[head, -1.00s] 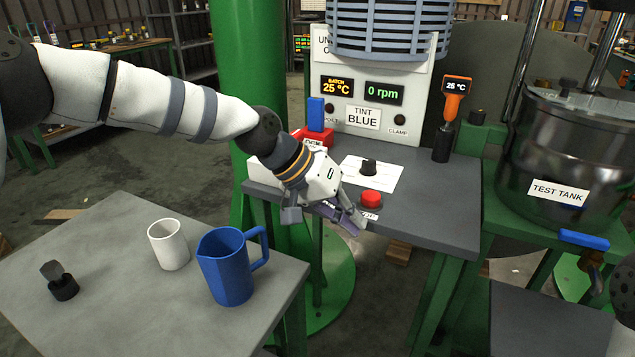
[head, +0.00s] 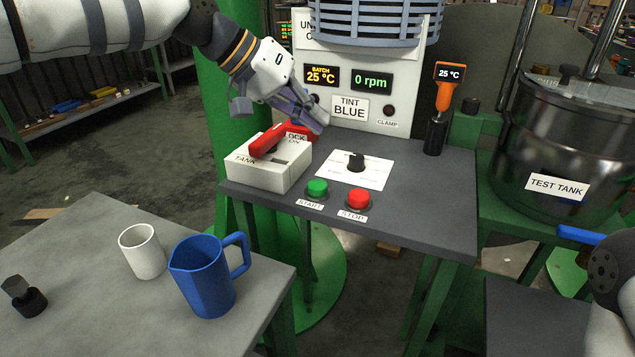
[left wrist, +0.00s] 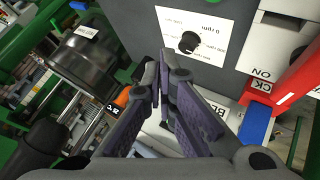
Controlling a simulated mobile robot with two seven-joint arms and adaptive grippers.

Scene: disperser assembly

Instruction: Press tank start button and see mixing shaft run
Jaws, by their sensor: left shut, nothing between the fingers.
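The green START button (head: 317,187) stands on the grey console top (head: 420,210), beside the red STOP button (head: 358,198). The display (head: 371,82) reads 0 rpm. My left gripper (head: 318,122) is shut and empty. In the head view it shows above and behind the white TANK box (head: 265,172), apart from the START button. In the left wrist view its closed fingers (left wrist: 163,72) point toward the dial card (left wrist: 208,35). The TEST TANK (head: 540,120) is at the right. I cannot make out a mixing shaft. My right gripper is out of view.
A red lever (head: 268,139) lies over the TANK box, and a black dial (head: 356,162) sits on the card. An orange thermometer (head: 445,95) stands at the console's right. A white mug (head: 142,252) and blue jug (head: 205,280) are on the near table.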

